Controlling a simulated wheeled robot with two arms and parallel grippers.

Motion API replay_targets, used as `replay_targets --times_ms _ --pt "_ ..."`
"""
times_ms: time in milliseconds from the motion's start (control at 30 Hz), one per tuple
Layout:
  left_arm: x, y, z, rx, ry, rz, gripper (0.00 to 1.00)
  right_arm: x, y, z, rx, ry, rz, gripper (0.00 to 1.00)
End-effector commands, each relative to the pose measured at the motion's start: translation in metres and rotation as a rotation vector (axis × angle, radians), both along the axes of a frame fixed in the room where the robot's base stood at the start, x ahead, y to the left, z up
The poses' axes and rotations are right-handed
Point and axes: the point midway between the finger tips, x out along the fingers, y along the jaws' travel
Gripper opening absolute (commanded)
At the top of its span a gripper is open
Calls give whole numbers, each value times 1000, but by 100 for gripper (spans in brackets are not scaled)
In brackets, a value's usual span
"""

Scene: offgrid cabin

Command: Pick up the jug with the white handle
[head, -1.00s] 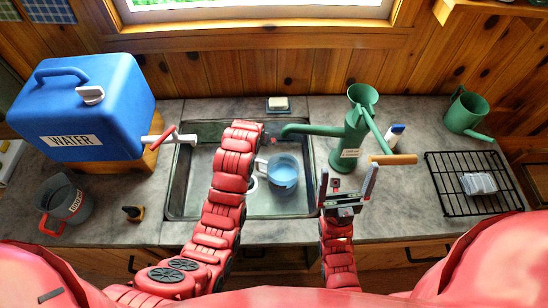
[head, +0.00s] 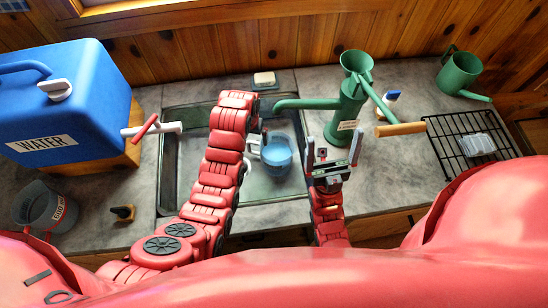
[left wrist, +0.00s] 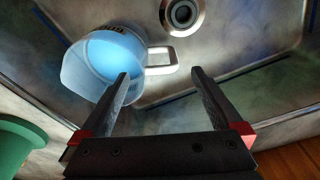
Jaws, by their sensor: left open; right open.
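The jug with the white handle (head: 277,155) stands in the sink, a clear vessel with light blue inside. In the left wrist view the jug (left wrist: 92,72) is at upper left, its white handle (left wrist: 161,60) pointing right. My left gripper (left wrist: 160,73) is open, with the handle just beyond and between its fingertips in the picture; I cannot tell the exact gap. In the head view my left arm bends down over the sink and mostly hides its gripper. My right gripper (head: 328,157) is open and empty, at the sink's right front edge.
A green hand pump (head: 346,115) stands right of the sink (head: 176,160), its spout over it. A blue water container (head: 70,105) and a grey jug (head: 42,207) are at left. A black rack (head: 446,140) and green watering can (head: 459,72) are at right.

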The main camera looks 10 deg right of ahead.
Motion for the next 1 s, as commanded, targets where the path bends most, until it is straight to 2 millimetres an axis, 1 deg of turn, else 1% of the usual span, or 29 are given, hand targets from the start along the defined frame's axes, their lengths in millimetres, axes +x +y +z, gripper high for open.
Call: replay_targets --times_ms 33,100,267,367,500,533,600,767,800,867,1000 --pt "2 0 -12 0 -1 0 100 0 0 -6 0 0 0 100" --pt "3 -1 -20 0 -1 0 100 0 0 -7 0 0 0 100" --pt "4 -1 -30 -1 -2 0 100 0 0 -9 0 0 0 100" --pt "7 0 -42 -2 -4 1 100 0 0 -14 0 0 0 100" --pt "11 0 -66 -2 -5 0 100 0 0 -24 0 0 0 100" --pt "12 0 -69 -2 -6 0 100 0 0 -25 0 0 0 100" --pt "12 0 -73 -2 -5 0 100 0 0 -25 0 0 0 100" --pt "12 -1 -72 -2 -5 0 100 0 0 -24 0 0 0 100" --pt "12 0 -72 -2 -5 0 98 0 0 -24 0 0 0 100" --pt "12 -1 -72 -2 -5 0 87 0 0 -24 0 0 0 100" --pt "12 0 -72 -2 -5 0 62 0 0 -24 0 0 0 100"
